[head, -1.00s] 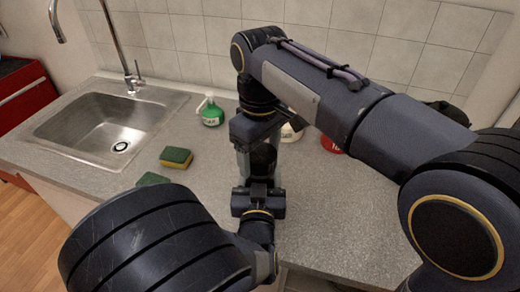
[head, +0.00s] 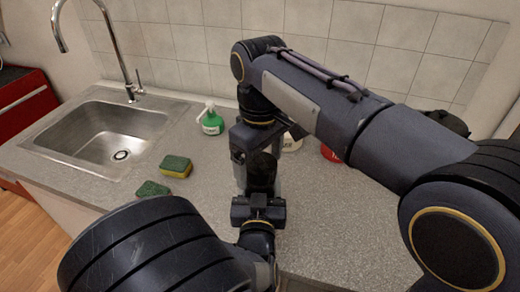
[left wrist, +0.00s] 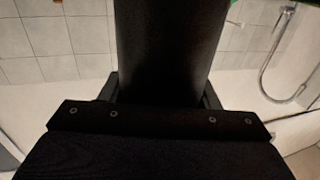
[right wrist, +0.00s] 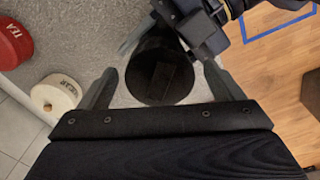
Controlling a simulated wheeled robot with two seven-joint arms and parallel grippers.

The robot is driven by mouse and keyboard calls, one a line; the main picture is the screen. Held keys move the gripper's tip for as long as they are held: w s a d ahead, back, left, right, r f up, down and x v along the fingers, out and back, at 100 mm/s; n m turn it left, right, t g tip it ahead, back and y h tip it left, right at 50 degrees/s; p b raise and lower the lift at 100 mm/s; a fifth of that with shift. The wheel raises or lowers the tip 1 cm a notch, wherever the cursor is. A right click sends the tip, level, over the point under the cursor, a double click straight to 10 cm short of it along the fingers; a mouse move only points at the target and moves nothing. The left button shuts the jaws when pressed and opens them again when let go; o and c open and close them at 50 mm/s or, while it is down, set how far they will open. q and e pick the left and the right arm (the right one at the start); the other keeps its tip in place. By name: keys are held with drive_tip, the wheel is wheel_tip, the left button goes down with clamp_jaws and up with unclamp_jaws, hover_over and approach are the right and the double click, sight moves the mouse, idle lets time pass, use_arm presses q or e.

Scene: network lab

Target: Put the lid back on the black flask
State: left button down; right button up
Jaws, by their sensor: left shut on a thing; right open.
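The black flask (head: 262,176) is a dark cylinder standing over the grey counter. My left gripper (head: 259,200) is shut on it from the near side; in the left wrist view the flask (left wrist: 170,45) fills the gap between the fingers. My right gripper (head: 258,150) comes down from above and is open. In the right wrist view its fingers stand either side of the flask's round dark end (right wrist: 160,80), with no contact clearly visible. I cannot tell whether that end is bare or covered. No separate lid shows in any view.
A green bottle (head: 211,122) stands behind left. Two sponges (head: 175,166) (head: 152,189) lie near the sink (head: 105,132). A red lid (right wrist: 12,45) and a white lid (right wrist: 55,94) on containers are close to my right gripper. The counter at right is clear.

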wheel_tip(320, 180, up, 12)
drive_tip(key=shift+f, duration=0.15)
idle(0.3)
use_arm(q)
drive_tip(key=shift+c, duration=2.1)
unclamp_jaws()
drive_tip(key=s, duration=0.7)
drive_tip(key=shift+s+a+b, duration=0.2)
drive_tip(key=shift+s+b, duration=0.2)
use_arm(e)
drive_tip(key=shift+f, duration=0.4)
